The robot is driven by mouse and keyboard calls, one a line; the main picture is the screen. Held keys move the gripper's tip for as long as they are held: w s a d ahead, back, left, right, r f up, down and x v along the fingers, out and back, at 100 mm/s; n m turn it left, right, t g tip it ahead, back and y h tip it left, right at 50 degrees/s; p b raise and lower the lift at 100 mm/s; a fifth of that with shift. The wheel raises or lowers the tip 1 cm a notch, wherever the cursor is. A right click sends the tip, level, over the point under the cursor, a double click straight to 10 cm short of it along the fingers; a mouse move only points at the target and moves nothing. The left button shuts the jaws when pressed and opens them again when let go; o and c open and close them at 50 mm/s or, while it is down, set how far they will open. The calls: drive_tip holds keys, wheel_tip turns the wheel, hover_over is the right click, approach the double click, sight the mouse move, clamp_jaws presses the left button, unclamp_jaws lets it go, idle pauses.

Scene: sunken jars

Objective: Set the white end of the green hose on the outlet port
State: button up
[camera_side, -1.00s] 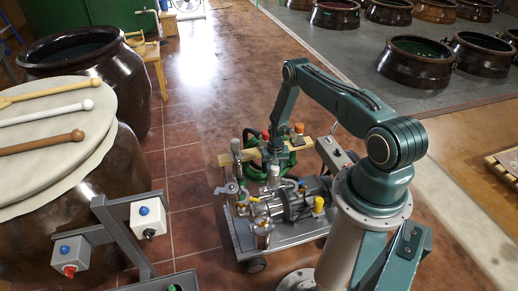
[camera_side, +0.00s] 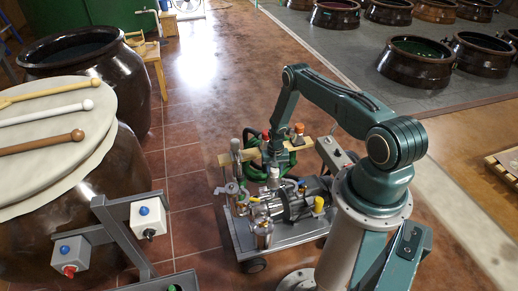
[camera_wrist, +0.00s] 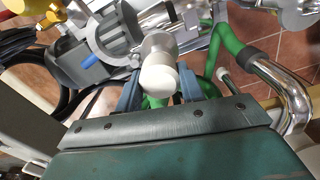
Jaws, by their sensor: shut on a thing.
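The white end (camera_wrist: 158,82) of the green hose sits between the two blue-grey fingers of my gripper (camera_wrist: 160,92) in the wrist view. My gripper is shut on it. Green hose (camera_wrist: 232,45) shows behind the fingers and loops to the right. A pale, rounded fitting (camera_wrist: 158,43) stands directly beyond the white end, in line with it; it may be the outlet port. I cannot tell whether they touch. In the side view my gripper (camera_side: 275,163) is low over the pump cart, with the green hose (camera_side: 252,158) coiled behind it. The fingertips are hard to make out there.
The cart (camera_side: 285,240) carries a metal pump (camera_side: 298,203) with pipes and valves close around my gripper. A bent chrome pipe (camera_wrist: 285,95) is at right in the wrist view.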

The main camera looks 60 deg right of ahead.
drive_tip(key=shift+f, duration=0.3)
idle(0.5)
drive_tip(key=o, duration=1.7)
drive_tip(key=shift+r, duration=5.75)
